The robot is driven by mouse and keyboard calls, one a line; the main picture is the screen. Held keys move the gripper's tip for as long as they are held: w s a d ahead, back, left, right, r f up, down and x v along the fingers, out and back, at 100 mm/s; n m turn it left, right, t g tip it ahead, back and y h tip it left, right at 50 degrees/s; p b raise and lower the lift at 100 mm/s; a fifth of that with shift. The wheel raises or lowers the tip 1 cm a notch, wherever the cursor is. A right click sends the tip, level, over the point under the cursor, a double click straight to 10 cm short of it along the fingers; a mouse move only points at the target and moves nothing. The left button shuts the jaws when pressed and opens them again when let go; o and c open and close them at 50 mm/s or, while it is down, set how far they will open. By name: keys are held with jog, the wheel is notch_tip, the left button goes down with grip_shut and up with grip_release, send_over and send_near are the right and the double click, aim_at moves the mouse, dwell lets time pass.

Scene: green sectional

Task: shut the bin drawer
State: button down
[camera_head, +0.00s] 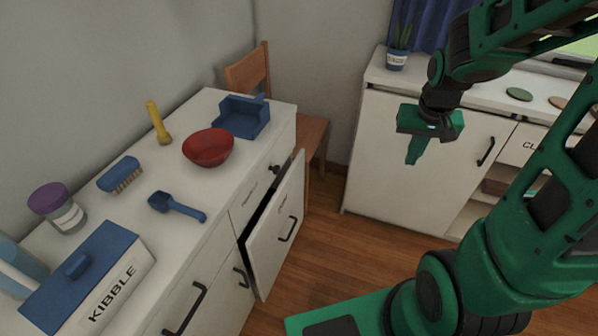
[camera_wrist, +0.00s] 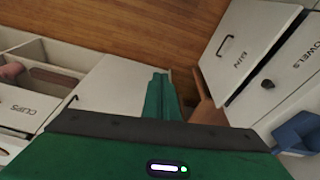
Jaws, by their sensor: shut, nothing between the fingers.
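The bin drawer (camera_head: 277,225) is in the left cabinet, and its white front with a dark handle stands out from the cabinet face. A dark gap shows between the front and the cabinet. In the wrist view the front, lettered BIN (camera_wrist: 248,50), is at the upper right. My gripper (camera_head: 411,160) is shut and empty, pointing down in the air, well to the right of the drawer and in front of the right-hand cabinet. Its closed fingers also show in the wrist view (camera_wrist: 158,82), apart from the drawer. The drawer's inside is mostly hidden.
A towels drawer (camera_wrist: 299,70) with a dark knob is above the bin drawer. A wooden chair (camera_head: 312,135) stands behind the drawer. Wooden floor (camera_head: 335,240) lies clear between the cabinets. A red bowl (camera_head: 208,147) and blue tray (camera_head: 242,118) are on the left counter.

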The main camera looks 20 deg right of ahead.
jog(key=w+a+f+t, duration=0.1)
jog(key=w+a+f, duration=0.1)
jog(key=w+f, duration=0.4)
jog(key=t+y, duration=0.3)
jog(key=t, duration=0.1)
send_near(296, 173)
notch_tip(296, 173, down, 3)
jog(key=d, duration=0.3)
jog(key=shift+m, duration=0.3)
jog(key=shift+w+a, duration=0.55)
jog(key=shift+a, duration=0.35)
jog(key=shift+w+a, duration=0.55)
jog(key=shift+a, duration=0.4)
